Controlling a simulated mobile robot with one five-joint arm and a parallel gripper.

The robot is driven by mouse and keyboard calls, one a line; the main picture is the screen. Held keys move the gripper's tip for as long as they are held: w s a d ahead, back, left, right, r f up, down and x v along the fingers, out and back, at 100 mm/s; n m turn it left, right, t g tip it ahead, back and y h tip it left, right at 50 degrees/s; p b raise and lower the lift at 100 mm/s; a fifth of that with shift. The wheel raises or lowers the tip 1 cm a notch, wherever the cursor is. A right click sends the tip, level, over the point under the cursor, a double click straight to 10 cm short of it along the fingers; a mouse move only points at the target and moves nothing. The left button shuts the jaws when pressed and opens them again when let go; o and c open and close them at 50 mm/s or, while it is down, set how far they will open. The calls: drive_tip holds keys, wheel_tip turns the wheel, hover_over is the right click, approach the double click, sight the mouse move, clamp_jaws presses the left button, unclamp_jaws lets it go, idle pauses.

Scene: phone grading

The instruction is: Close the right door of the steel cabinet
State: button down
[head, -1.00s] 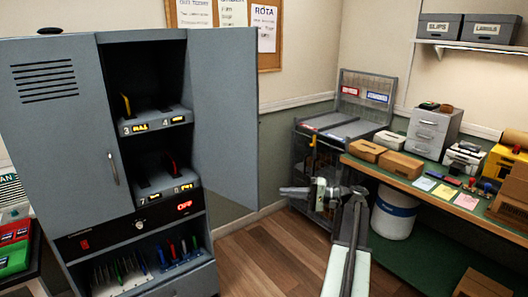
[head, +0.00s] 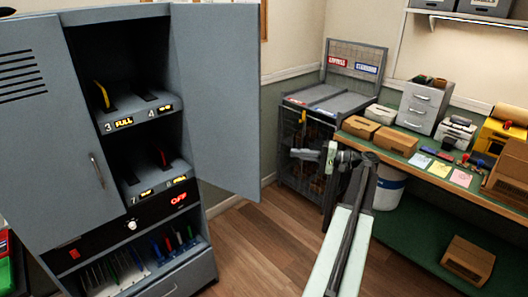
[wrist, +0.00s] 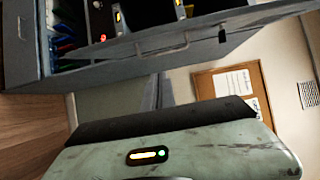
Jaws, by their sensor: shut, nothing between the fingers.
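The steel cabinet (head: 30,160) stands at the left in the head view, and its left door is shut with a vertical handle. Its right door (head: 215,100) stands wide open, swung out to the right of the shelves. My gripper (head: 298,154) is shut and empty, at the end of my arm, to the right of the open door and apart from it in the picture. Its fingers are small there. The wrist view is tilted and shows part of the cabinet (wrist: 190,52) across the top, above my own pale green casing.
Inside the cabinet are numbered phone slots and a lower rack of coloured items. A wire cage cart (head: 310,150) stands against the wall behind my gripper. A workbench (head: 425,178) with boxes and drawers runs along the right. Wooden floor (head: 260,240) is clear between cabinet and bench.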

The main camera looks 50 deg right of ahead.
drive_tip(key=w+a, duration=0.7)
drive_tip(key=a, duration=0.1)
drive_tip(key=shift+w+a, duration=0.25)
drive_tip(key=shift+w, duration=0.1)
drive_tip(key=shift+a, duration=0.1)
